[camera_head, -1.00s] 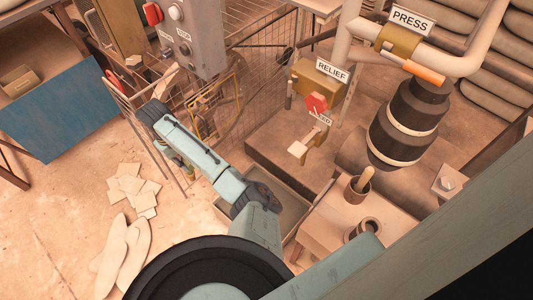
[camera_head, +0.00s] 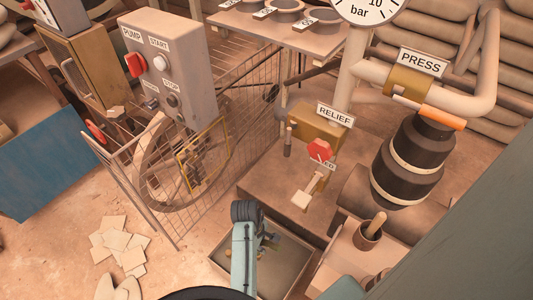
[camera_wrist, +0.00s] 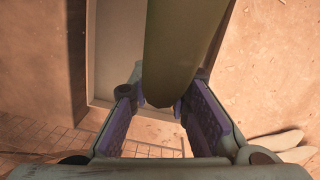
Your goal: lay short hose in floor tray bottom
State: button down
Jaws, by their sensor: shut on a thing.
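My gripper (camera_wrist: 163,92) is shut on the short hose (camera_wrist: 184,45), an olive-green tube between its purple-padded fingers in the wrist view. The hose runs from the fingers out past the top of that picture. The floor tray (camera_head: 222,262) is a shallow grey rectangular tray on the floor in the head view, low centre. My gripper is over the tray there, partly hidden by my own wrist. The tray's rim also shows behind the hose in the wrist view (camera_wrist: 91,50). I cannot tell how high the hose is above the tray bottom.
A plinth with the relief valve's red handle (camera_head: 319,150) stands behind the tray. A wire fence (camera_head: 165,200) and grey control box (camera_head: 172,65) are at left. A small stand with a brush pot (camera_head: 369,236) is at right. Loose sheets (camera_head: 120,243) lie on the floor.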

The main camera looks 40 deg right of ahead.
aim_at(261, 255)
notch_tip(261, 255, down, 9)
jog(key=shift+r, duration=0.1)
dwell(0.3)
jog(key=c, duration=1.5)
grip_release()
jog(key=r, duration=0.4)
jog(key=a+r, duration=0.1)
jog(key=r, duration=0.3)
jog(key=w+r, duration=0.1)
jog(key=r, duration=0.3)
jog(key=shift+a, duration=0.25)
